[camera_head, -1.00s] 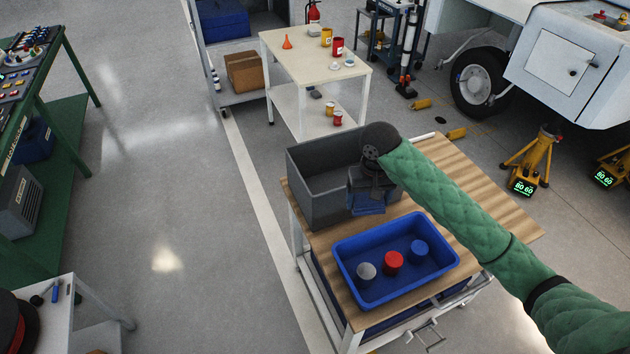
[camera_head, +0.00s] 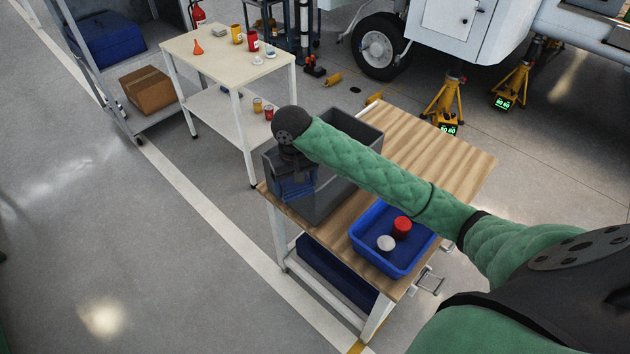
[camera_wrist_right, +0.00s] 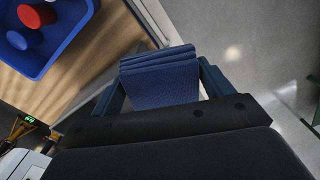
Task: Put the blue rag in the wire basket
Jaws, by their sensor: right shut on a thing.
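The blue rag (camera_head: 297,188) is a folded dark-blue cloth. My right gripper (camera_head: 295,172) is shut on it, in front of the left corner of a grey bin in the head view. In the right wrist view, the folded rag (camera_wrist_right: 162,80) sits between the two fingers of the gripper (camera_wrist_right: 160,88). The rag hangs near the wooden table's edge, with floor showing beyond it. I cannot tell its exact height or gap to the bin. I see no wire basket in these views. My left gripper is out of view.
The grey bin (camera_head: 348,190) stands on the wood-topped table (camera_head: 440,135). A blue tray (camera_head: 405,264) beside it holds a red can and a grey can; my arm crosses above it. A cream table (camera_head: 205,60) stands behind. Open floor lies at left.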

